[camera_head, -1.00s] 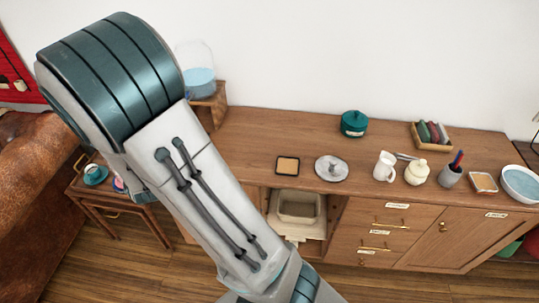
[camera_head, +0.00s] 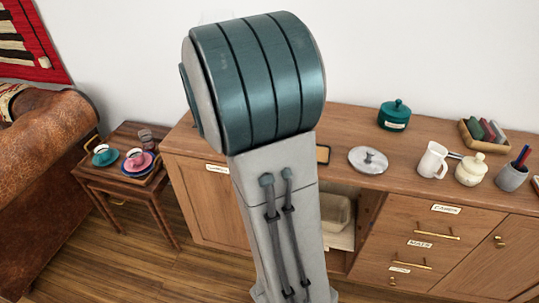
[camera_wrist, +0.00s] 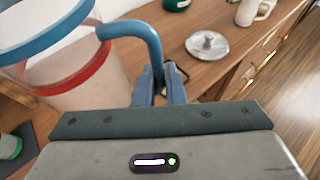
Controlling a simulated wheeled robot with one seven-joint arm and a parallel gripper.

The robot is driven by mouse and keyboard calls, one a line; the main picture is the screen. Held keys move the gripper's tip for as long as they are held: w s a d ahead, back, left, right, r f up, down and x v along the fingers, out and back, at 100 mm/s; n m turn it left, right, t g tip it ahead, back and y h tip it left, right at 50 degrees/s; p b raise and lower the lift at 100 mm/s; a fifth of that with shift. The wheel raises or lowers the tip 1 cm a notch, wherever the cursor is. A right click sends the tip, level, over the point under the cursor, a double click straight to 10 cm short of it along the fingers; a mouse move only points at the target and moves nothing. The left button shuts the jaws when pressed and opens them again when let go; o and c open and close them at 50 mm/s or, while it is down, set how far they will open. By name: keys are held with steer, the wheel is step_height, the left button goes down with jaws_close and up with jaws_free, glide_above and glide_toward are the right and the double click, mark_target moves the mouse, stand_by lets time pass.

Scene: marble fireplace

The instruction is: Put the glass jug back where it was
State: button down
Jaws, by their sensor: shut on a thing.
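The glass jug (camera_wrist: 75,75) shows at the upper left of the wrist view, clear, with a blue rim, a red band and a blue curved handle (camera_wrist: 145,35). My gripper (camera_wrist: 160,88) is shut on the handle and holds the jug above the wooden sideboard top. The jug's lower part is hard to make out in the wrist view. In the head view my arm hides my gripper and the jug.
The sideboard (camera_head: 350,120) carries a teal lidded pot (camera_head: 394,115), a grey metal lid (camera_head: 368,160), a white pitcher (camera_head: 432,160) and a cream jar (camera_head: 471,170). A small side table (camera_head: 125,185) with cups stands left, beside a brown leather sofa (camera_head: 50,140).

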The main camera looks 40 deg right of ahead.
steer(key=shift+m+g, duration=0.8)
steer(key=shift+g, duration=0.1)
steer(key=shift+w+d+f+b, duration=0.25)
steer(key=shift+w+d+f, duration=0.9)
steer(key=shift+f, duration=1)
steer(key=shift+w+d+f+b, duration=0.3)
steer(key=shift+w+d+f, duration=0.3)
steer(key=shift+w+f, duration=1.3)
steer(key=shift+w+d+f+b, duration=0.25)
steer(key=shift+w+d+f, duration=0.7)
steer(key=shift+f, duration=1.5)
steer(key=shift+w+f, duration=0.1)
steer(key=shift+f, duration=0.15)
steer(key=c, duration=1.5)
jaws_free()
steer(key=shift+r, duration=0.1)
